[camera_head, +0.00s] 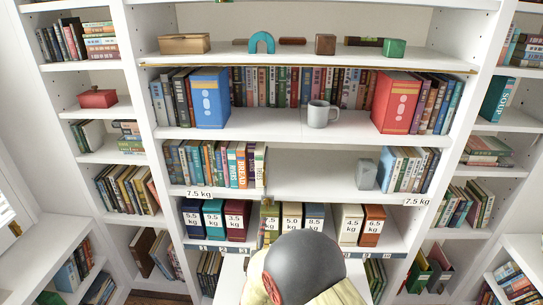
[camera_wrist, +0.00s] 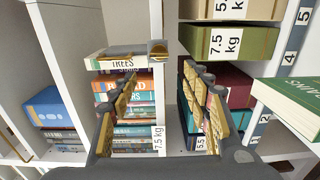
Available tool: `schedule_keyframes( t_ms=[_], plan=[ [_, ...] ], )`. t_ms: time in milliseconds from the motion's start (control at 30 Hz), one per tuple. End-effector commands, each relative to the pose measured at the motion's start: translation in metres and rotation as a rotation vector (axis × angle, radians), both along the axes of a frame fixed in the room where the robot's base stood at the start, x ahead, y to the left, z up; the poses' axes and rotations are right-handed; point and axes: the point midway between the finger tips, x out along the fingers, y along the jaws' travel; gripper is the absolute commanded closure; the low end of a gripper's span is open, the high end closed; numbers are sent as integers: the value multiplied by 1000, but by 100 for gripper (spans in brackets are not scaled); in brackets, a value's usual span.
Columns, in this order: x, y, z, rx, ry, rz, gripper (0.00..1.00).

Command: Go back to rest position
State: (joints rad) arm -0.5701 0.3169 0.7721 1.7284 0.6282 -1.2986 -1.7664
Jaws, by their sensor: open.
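My gripper (camera_wrist: 160,82) is open in the wrist view, its two tan-padded fingers spread apart with nothing held between them. The white shelf edge with a "7.5 kg" tag shows between and beyond the fingers. In the head view my grey arm covers the lower middle, and most of the gripper is hidden. An olive box (camera_head: 270,211) stands on the lower shelf near the arm; in the wrist view an olive "7.5 kg" box (camera_wrist: 229,42) lies beyond the right finger, apart from it.
Other weight-marked boxes line the lower shelf, including a red one (camera_head: 238,220) and a cream one (camera_head: 350,224). A book row (camera_head: 220,165) stands above. A grey mug (camera_head: 320,114) sits between a blue box (camera_head: 209,98) and a red box (camera_head: 396,102). A green-edged book (camera_wrist: 290,105) juts in at right.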

Motion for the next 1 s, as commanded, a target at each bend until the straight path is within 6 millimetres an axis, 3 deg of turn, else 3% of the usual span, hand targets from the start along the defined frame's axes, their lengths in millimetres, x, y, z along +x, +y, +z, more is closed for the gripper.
schedule_keyframes(
  t_ms=[167, 267, 467, 567, 767, 1000],
  plan=[
    [12, -9, 35, 166, 70, 23, 52],
    [15, -20, 68, 338, 160, 45, 52],
    [-15, -53, 131, 670, 368, 42, 52],
    [-46, -74, 156, 810, 473, 8, 52],
    [-135, -125, 191, 1048, 658, -146, 52],
    [-274, -193, 200, 1274, 794, -480, 52]
  ],
)
